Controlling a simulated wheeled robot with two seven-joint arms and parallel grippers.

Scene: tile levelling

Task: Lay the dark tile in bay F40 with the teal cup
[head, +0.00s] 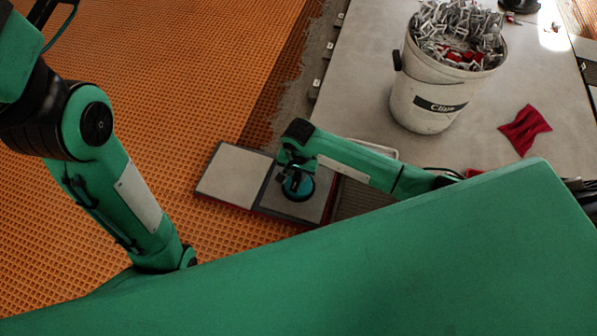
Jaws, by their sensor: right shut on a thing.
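My right gripper (291,172) is shut on the teal cup (298,187), a round suction cup with a dark top. The cup sits over a grey tile (318,206), which is darker than the pale tile (235,172) at its left. I cannot tell whether the cup is fixed to the grey tile. The two pieces lie side by side with dark edges, and a red strip shows along their near side. My left arm comes down at the left, and its gripper is hidden behind my green body. No F40 mark is readable.
Orange studded matting (130,70) covers the floor at left. A white bucket of clips (425,105) and a red cloth (524,129) rest on the pale floor (355,60) at right. Several small grey clips line that floor's left edge. A dark ribbed piece (360,200) lies under my right forearm.

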